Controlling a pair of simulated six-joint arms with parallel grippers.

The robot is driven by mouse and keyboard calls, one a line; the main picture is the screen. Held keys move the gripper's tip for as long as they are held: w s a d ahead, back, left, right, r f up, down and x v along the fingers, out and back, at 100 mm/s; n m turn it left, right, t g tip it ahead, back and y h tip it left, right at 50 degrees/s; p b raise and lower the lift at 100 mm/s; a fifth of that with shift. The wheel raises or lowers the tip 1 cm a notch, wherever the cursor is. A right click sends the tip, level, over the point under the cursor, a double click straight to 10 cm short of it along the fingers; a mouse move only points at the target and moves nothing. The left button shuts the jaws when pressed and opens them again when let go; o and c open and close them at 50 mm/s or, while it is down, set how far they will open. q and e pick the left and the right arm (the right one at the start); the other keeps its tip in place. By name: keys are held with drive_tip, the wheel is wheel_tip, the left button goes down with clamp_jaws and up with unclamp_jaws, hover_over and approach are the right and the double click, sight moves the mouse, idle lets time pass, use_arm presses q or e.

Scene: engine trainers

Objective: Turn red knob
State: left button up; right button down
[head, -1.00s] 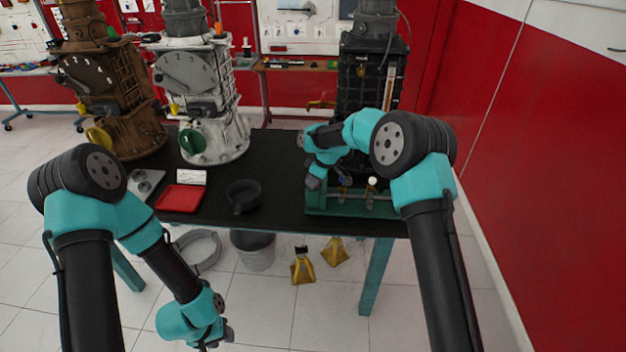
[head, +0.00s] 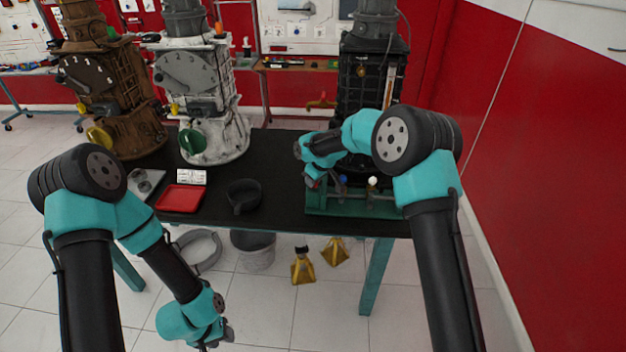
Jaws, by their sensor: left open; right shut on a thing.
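On the right of the table, a green base (head: 330,205) carries a row of levers with coloured knobs. A blue knob (head: 343,179) and a white knob (head: 372,181) stand clear of the gripper. My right gripper (head: 312,181) is at the left end of this row, shut on the red knob (head: 309,183), which is mostly hidden by the fingers; only a little red shows. My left gripper (head: 226,338) is open and empty, low in front of the table and far from the knobs.
A dark engine trainer (head: 372,100) stands behind the green base. A white trainer (head: 200,100) and a brown one (head: 105,100) stand further left. A red tray (head: 180,198) and a black pan (head: 243,195) lie on the black table (head: 275,190). A red wall (head: 540,150) is at right.

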drive_tip(key=m+h, duration=0.1)
drive_tip(key=m, duration=0.2)
drive_tip(key=shift+s+m+t, duration=0.1)
drive_tip(key=shift+m+t, duration=0.3)
drive_tip(key=m+h, duration=0.1)
drive_tip(key=m, duration=0.3)
drive_tip(key=shift+a+t+h, duration=0.1)
drive_tip(key=shift+t+h, duration=0.2)
drive_tip(key=shift+h, duration=0.1)
drive_tip(key=m, duration=0.2)
drive_tip(key=m+h, duration=0.1)
drive_tip(key=m, duration=0.1)
drive_tip(key=shift+a+h, duration=0.1)
drive_tip(key=shift+h, duration=0.2)
drive_tip(key=shift+m+g+h, duration=0.4)
drive_tip(key=shift+m+h, duration=0.3)
drive_tip(key=shift+m, duration=1.8)
drive_tip(key=c, duration=1.1)
unclamp_jaws()
drive_tip(key=shift+r, duration=0.1)
